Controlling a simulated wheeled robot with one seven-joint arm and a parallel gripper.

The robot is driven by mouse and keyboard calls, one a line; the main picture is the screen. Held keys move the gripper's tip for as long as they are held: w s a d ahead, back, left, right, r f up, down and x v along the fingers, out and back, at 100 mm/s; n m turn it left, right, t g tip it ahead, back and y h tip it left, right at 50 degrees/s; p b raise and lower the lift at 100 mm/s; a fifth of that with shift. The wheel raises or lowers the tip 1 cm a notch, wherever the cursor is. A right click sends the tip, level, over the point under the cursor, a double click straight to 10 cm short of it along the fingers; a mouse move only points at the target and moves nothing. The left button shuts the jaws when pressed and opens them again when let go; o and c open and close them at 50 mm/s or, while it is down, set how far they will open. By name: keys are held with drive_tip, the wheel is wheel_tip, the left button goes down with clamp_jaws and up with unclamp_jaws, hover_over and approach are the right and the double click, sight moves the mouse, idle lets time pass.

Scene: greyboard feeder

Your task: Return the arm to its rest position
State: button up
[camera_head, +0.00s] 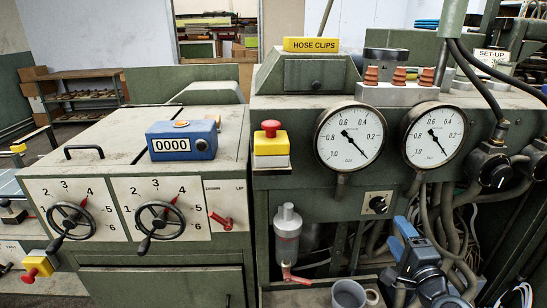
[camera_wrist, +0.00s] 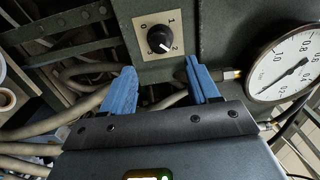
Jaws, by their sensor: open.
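My gripper (camera_head: 402,232) is at the lower right of the head view, in front of the green machine's open lower front. Its two blue fingers also show in the wrist view (camera_wrist: 159,66), spread apart with nothing between them. A black rotary knob (camera_wrist: 160,39) on a pale plate lies beyond the gap between the fingertips. The same knob (camera_head: 378,205) shows in the head view, above and left of my gripper. I cannot tell the exact distance from fingertips to knob.
Two pressure gauges (camera_head: 350,138) sit above the knob. Hoses (camera_head: 447,205) hang close to the right of my gripper. A grey cup (camera_head: 348,294) stands on a ledge at lower left of it. A filter bowl with red lever (camera_head: 287,235) and a red emergency button (camera_head: 271,128) are further left.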

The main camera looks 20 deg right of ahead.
drive_tip(key=s+a+f+n+g+y, duration=0.1)
drive_tip(key=s+a+f+n, duration=0.1)
drive_tip(key=s+a+n, duration=0.65)
drive_tip(key=s+a+f+n+g+y, duration=0.1)
drive_tip(key=s+a+f+n, duration=0.3)
drive_tip(key=s, duration=0.9)
drive_tip(key=s+a+r+n+y, duration=0.1)
drive_tip(key=s+a+r+n, duration=0.3)
drive_tip(key=s, duration=0.4)
drive_tip(key=s+a+r+n+y, duration=0.2)
drive_tip(key=s+a+r+n, duration=0.2)
drive_tip(key=s+a+r, duration=0.3)
drive_tip(key=shift+s+r+n+g, duration=0.35)
drive_tip(key=shift+s+r, duration=0.1)
drive_tip(key=shift+s, duration=0.3)
